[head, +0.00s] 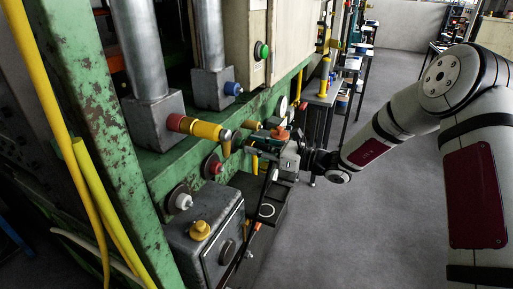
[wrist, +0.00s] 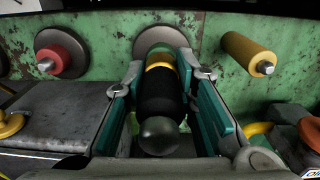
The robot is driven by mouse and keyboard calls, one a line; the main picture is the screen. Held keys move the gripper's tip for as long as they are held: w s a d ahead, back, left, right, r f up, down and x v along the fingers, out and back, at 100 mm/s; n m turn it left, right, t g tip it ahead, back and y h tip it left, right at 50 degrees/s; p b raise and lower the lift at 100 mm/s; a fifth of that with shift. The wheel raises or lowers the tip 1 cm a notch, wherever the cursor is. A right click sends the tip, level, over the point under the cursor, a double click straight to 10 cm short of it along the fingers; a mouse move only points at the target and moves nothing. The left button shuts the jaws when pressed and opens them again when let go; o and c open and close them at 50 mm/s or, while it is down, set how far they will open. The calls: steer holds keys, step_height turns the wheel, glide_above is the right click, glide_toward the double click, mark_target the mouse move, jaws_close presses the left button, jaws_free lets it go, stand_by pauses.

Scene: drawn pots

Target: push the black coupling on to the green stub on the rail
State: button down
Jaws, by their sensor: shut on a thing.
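The black coupling (wrist: 160,95) has a yellow band near its far end and a dark rounded near end. My gripper (wrist: 160,68) is shut on it, one teal-padded finger on each side. The coupling points at a round grey plate (wrist: 160,38) on the green rail (wrist: 205,40). I cannot tell whether the coupling touches a stub there. In the head view my gripper (head: 277,148) is at the rail's front, and the coupling cannot be made out.
In the wrist view a red stub (wrist: 62,58) is on the left and a yellow stub (wrist: 248,54) on the right. A grey box (head: 205,235) with a yellow knob (head: 200,230) stands below the rail. Open grey floor (head: 360,235) lies to the right.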

steer(key=shift+w+a, duration=0.1)
steer(key=shift+a, duration=0.25)
steer(key=c, duration=1.2)
jaws_free()
steer(key=shift+c, duration=0.2)
steer(key=v, duration=1.2)
